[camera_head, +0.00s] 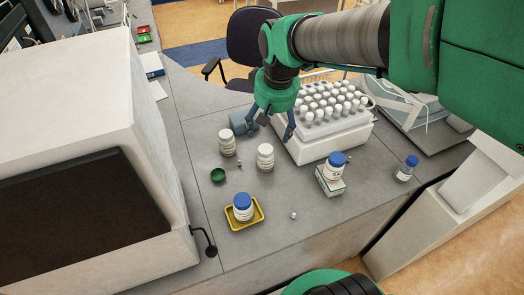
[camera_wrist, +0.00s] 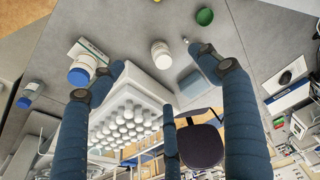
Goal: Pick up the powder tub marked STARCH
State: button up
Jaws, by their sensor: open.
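No label is readable, so I cannot tell which tub is marked STARCH. Two white-capped tubs stand on the grey bench, a left one (camera_head: 227,144) and a right one (camera_head: 265,159). One white-capped tub (camera_wrist: 161,55) shows between my fingers in the wrist view. A blue-capped tub (camera_head: 243,208) stands in a yellow tray (camera_head: 232,227). Another blue-capped tub (camera_head: 334,169) stands on a small white box (camera_head: 329,185), also seen in the wrist view (camera_wrist: 82,70). My gripper (camera_head: 270,128) is open and empty, above and behind the white-capped tubs.
A white rack (camera_head: 325,139) of several capped vials stands beside my gripper. A blue-grey box (camera_head: 241,121) lies behind the tubs. A green lid (camera_head: 218,175) lies in front of the left tub. A large white machine (camera_head: 90,85) fills the left.

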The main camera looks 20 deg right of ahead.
jog(key=w+d+f+g, duration=0.2)
jog(key=w+d+f, duration=0.1)
jog(key=w+f, duration=0.5)
jog(key=p, duration=0.1)
send_over(267, 148)
jog(key=shift+g, duration=0.4)
notch_tip(267, 148, down, 10)
jog(key=shift+r, duration=0.25)
jog(key=shift+s+f, duration=0.1)
jog(key=shift+a+f+b, duration=0.1)
jog(key=shift+f+b, duration=0.2)
jog(key=shift+f, duration=3.9)
jog(key=shift+a+f+b, duration=0.2)
jog(key=shift+f+b, duration=0.25)
jog(key=shift+f, duration=2.15)
